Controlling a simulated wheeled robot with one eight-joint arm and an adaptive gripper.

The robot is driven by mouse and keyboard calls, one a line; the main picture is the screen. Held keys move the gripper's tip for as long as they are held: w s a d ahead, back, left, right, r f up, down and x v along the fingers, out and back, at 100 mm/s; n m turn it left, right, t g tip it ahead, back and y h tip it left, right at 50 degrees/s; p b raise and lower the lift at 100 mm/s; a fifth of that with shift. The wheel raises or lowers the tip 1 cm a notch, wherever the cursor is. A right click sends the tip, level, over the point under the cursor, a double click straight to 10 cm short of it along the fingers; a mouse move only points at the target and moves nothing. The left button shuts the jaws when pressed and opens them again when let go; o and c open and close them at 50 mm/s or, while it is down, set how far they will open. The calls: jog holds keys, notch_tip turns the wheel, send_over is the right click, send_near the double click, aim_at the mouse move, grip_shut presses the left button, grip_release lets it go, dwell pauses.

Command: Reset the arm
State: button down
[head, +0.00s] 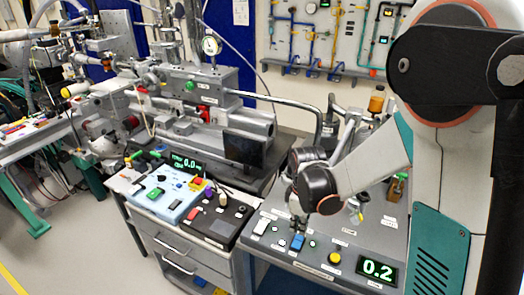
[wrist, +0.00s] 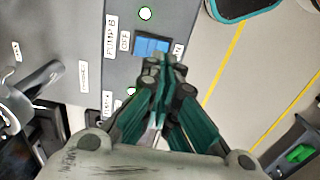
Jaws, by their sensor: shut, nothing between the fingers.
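My arm reaches in from the right in the head view, bent, with its wrist over the grey control panel (head: 350,245). My gripper (wrist: 163,60) is shut and empty in the wrist view, its teal fingers pressed together. Its tips lie just below a blue rocker switch (wrist: 152,44) labelled OFF and PUMP B; I cannot tell whether they touch it. In the head view my gripper (head: 298,222) points down above the panel, close to the blue switch (head: 297,243), and is partly hidden by my wrist.
The panel also carries a white switch (head: 262,226), a yellow button (head: 334,258) and a green 0.2 display (head: 378,269). A light blue control box (head: 160,195) sits to the left. Beamline machinery (head: 190,90) stands behind. Open floor (head: 85,245) shows at the lower left.

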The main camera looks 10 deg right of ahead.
jog(key=s+r+m+t+b, duration=0.7)
jog(key=s+r+m, duration=0.3)
jog(key=s, duration=0.5)
notch_tip(320, 180, up, 2)
jog(key=shift+r+m, duration=0.2)
jog(key=shift+m, duration=0.2)
